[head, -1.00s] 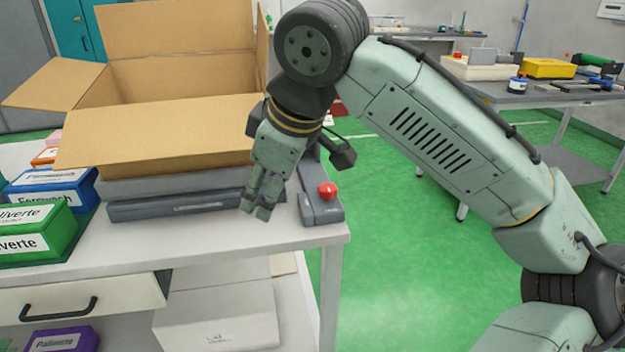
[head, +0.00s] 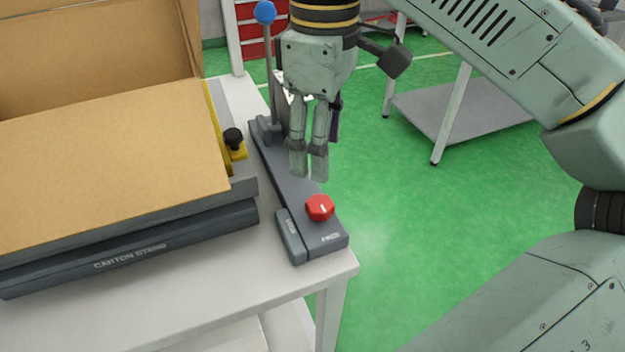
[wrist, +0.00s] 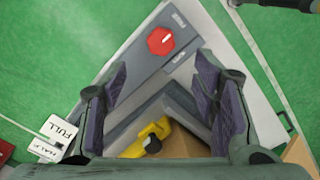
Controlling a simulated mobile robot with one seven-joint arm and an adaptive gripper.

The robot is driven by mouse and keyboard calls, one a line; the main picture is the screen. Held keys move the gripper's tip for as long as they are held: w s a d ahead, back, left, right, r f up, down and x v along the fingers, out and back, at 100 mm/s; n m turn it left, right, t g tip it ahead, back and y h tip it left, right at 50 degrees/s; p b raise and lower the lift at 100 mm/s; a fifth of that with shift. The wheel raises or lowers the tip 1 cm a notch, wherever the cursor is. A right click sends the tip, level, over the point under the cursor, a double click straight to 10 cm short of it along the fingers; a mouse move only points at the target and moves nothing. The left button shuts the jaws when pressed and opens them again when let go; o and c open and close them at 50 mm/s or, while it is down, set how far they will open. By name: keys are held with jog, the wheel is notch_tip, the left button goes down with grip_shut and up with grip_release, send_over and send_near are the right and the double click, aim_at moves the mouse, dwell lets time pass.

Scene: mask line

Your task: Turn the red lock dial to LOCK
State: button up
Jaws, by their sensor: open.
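The red lock dial (head: 320,207) sits on the front end of a dark grey base plate (head: 290,180) at the table's right edge. The dial also shows in the wrist view (wrist: 160,41), with a short white mark on its top. Small labels lie on the plate near it, too small to read surely. My gripper (head: 309,178) points down, behind and above the dial, apart from it. In the wrist view my gripper (wrist: 162,72) is open and empty, its fingers spread with the dial ahead, between and beyond the tips.
A carton (head: 110,160) lies on the grey carton stand (head: 130,255) to the left. A yellow clamp with a black knob (head: 233,140) is at its side.

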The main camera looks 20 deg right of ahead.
aim_at(320, 203)
notch_tip(320, 203, down, 10)
jog(key=shift+f+b, duration=0.1)
jog(key=shift+b, duration=0.25)
jog(key=shift+c, duration=0.3)
jog(key=c, duration=1.1)
